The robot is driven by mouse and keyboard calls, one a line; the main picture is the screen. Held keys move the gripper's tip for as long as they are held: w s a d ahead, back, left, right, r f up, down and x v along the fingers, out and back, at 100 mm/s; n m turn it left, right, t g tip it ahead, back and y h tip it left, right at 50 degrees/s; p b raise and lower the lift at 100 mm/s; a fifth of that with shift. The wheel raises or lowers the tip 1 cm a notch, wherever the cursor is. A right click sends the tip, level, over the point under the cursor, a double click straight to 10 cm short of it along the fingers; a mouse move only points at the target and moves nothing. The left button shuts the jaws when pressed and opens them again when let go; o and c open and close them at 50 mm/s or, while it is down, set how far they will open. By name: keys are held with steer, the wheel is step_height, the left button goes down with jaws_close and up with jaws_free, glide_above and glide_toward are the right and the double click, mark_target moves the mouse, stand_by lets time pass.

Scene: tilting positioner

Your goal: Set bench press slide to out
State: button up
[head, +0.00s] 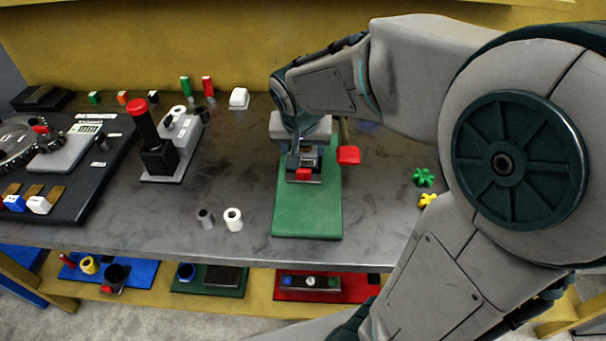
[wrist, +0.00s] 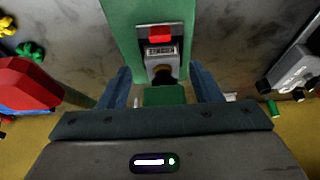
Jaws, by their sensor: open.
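The bench press stands on a long green base (head: 307,215), which also shows at the top of the wrist view (wrist: 122,25). Its slide has a red front tab (head: 303,174), seen again in the wrist view (wrist: 160,33), with a small marked plate (wrist: 160,51) beside it. A red lever knob (head: 348,155) stands to the right of the press; it looks large at the left of the wrist view (wrist: 28,84). My gripper (wrist: 163,82) is open above the press, fingers apart on either side of the slide's line, holding nothing. My wrist hides much of the press in the head view.
A black device with a red-topped post (head: 140,115) stands left. Grey and white cylinders (head: 232,219) stand left of the green base. Green (head: 423,177) and yellow (head: 428,200) star knobs lie right, near my arm. The bench ahead of the cylinders is clear.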

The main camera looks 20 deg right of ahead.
mark_target(304, 171)
steer(key=x, duration=1.3)
steer(key=shift+w+f, duration=0.2)
steer(key=shift+f, duration=0.15)
